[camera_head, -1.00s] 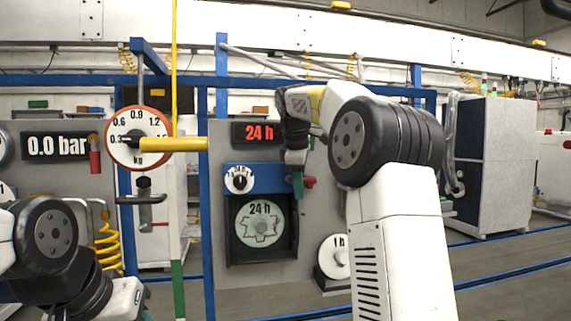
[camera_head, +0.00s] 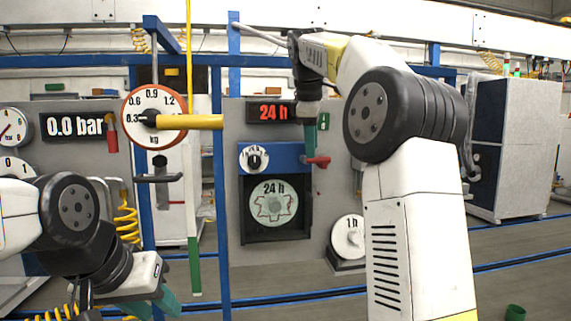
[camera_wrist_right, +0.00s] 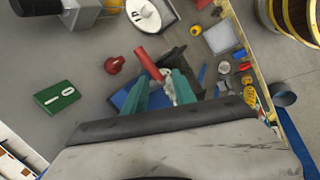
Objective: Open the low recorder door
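A round 24 h chart (camera_head: 273,202) shows inside the frame, which looks closed. My right gripper (camera_head: 309,148) is at the recorder's upper right, fingers pointing down beside a red handle (camera_head: 318,161). In the right wrist view, its teal fingers (camera_wrist_right: 163,82) are apart, with a red bar (camera_wrist_right: 149,62) at the tips; contact is unclear. My left gripper (camera_head: 152,305) is low at left, partly cut off.
A 1 h disc (camera_head: 348,238) sits on a holder right of the recorder. A green switch box (camera_head: 325,123) is right of my right gripper. A kg dial (camera_head: 153,116) with a yellow bar (camera_head: 190,122) and blue posts stand left. A red knob (camera_wrist_right: 115,65) shows in the wrist view.

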